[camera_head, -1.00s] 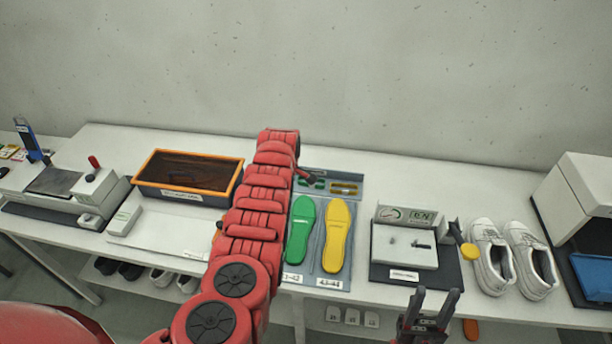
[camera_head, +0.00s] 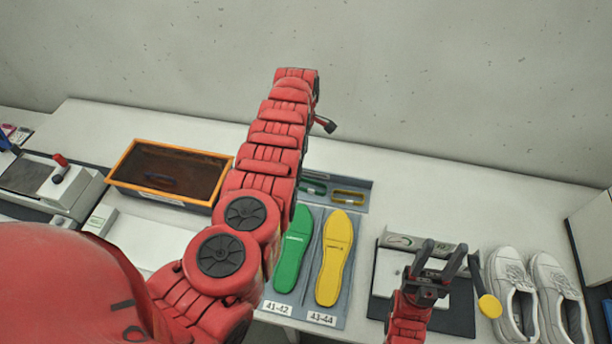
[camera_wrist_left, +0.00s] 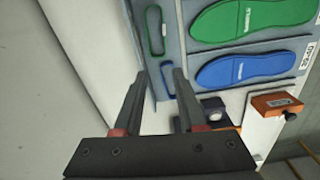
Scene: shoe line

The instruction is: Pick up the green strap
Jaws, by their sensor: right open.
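The green strap (camera_head: 312,187) lies in a small compartment at the top of the grey insole tray (camera_head: 341,318), left of a yellow strap (camera_head: 348,196). In the left wrist view the green strap (camera_wrist_left: 155,30) is a thin loop, above a blue strap (camera_wrist_left: 167,78). My left gripper (camera_wrist_left: 160,76) is open and empty, its fingertips near the blue strap and below the green one in that view. My right gripper (camera_head: 443,248) is open and empty over the fixture with the dial.
Green (camera_head: 293,250) and yellow (camera_head: 334,258) insoles lie in the tray; a blue insole (camera_wrist_left: 245,70) shows in the wrist view. White shoes (camera_head: 512,295) stand at right. An orange-rimmed bin (camera_head: 118,172) stands left. The table behind the tray is clear.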

